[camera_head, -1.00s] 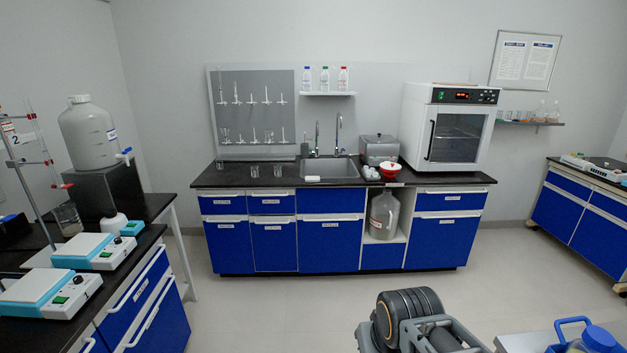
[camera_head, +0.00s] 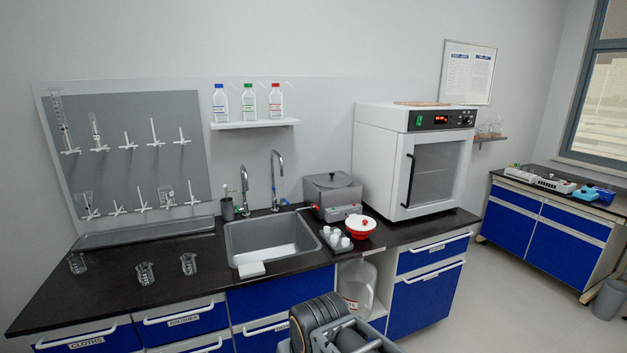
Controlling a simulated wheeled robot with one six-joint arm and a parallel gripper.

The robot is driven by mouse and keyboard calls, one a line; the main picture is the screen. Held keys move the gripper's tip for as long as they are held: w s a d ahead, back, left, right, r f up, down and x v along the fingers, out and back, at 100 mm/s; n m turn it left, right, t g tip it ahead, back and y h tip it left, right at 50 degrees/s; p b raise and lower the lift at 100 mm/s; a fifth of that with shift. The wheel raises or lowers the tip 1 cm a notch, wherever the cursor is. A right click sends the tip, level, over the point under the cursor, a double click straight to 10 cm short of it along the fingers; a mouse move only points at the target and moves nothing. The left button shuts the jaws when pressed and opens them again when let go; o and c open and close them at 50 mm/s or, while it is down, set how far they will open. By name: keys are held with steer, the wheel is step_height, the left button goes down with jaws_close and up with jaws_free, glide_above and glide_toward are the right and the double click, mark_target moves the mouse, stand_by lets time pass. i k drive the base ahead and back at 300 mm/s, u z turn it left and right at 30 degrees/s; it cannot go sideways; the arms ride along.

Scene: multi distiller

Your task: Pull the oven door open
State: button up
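The oven (camera_head: 383,160) is a white box on the right end of the black counter. Its glass-fronted door (camera_head: 435,172) faces right and toward me and looks closed. A dark vertical handle (camera_head: 410,180) runs along the door's left edge. A lit red display shows on the panel above the door. Part of my arm shows at the bottom centre, below the counter front and well apart from the oven. My gripper's fingertips cannot be made out, so whether it is open or shut is hidden.
A sink (camera_head: 272,240), a metal bath (camera_head: 332,193) and a red-and-white bowl (camera_head: 361,227) stand left of the oven on the counter (camera_head: 200,278). Blue drawers (camera_head: 425,298) are below the oven. The floor (camera_head: 510,300) to the right is clear.

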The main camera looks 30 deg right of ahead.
mark_target(431, 167)
steer(key=i, duration=0.85)
steer(key=z, duration=3.05)
steer(key=i, duration=1.75)
steer(key=u, duration=3.15)
